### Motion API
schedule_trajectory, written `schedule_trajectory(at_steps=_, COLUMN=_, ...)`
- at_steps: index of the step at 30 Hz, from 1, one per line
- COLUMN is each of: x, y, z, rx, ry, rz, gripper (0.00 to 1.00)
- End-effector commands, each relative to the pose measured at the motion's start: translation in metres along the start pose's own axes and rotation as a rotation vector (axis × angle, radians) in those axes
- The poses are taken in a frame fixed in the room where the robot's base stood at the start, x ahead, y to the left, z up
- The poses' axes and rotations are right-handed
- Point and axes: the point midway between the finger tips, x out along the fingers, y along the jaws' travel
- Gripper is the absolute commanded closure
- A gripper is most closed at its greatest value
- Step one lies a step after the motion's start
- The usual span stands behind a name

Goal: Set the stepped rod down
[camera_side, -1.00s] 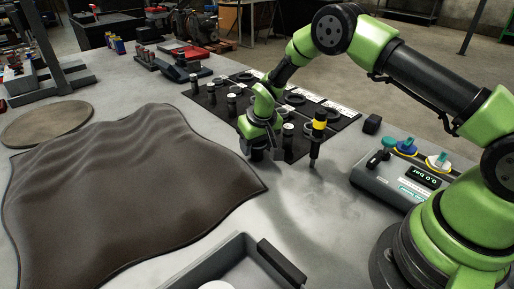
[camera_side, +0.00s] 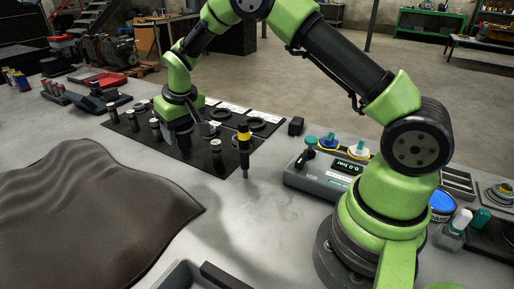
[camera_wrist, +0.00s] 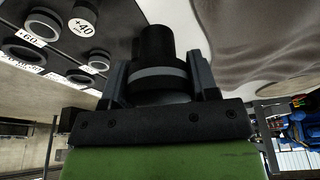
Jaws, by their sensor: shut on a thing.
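My gripper (camera_side: 181,138) is shut on the stepped rod, low over the black mat (camera_side: 118,124). In the wrist view, the stepped rod (camera_wrist: 157,72) is dark with a lighter grey band, gripped between the two fingers of my gripper (camera_wrist: 160,82). In the side view the rod is hard to tell from the dark gripper and mat. I cannot tell whether its lower end touches the mat. The mat carries several small dark cylinders and ring-shaped places with white labels; a "+40" cap (camera_wrist: 83,25) shows in the wrist view.
A dark tool with a yellow band (camera_side: 244,142) stands upright at the mat's right front edge, close to my gripper. A pressure unit (camera_side: 325,180) stands to the right. A brown cloth (camera_side: 85,205) lies at the left front. Bare grey table lies between cloth and unit.

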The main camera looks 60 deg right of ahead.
Motion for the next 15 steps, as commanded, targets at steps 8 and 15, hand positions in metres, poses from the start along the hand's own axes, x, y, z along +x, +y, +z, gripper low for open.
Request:
schedule_trajectory(at_steps=8, x=-0.004, y=0.086, z=0.007, rx=0.182, ry=0.003, rz=0.052, gripper=0.97)
schedule_trajectory(at_steps=15, x=-0.016, y=0.192, z=0.047, rx=0.435, ry=0.002, rz=0.122, gripper=0.97)
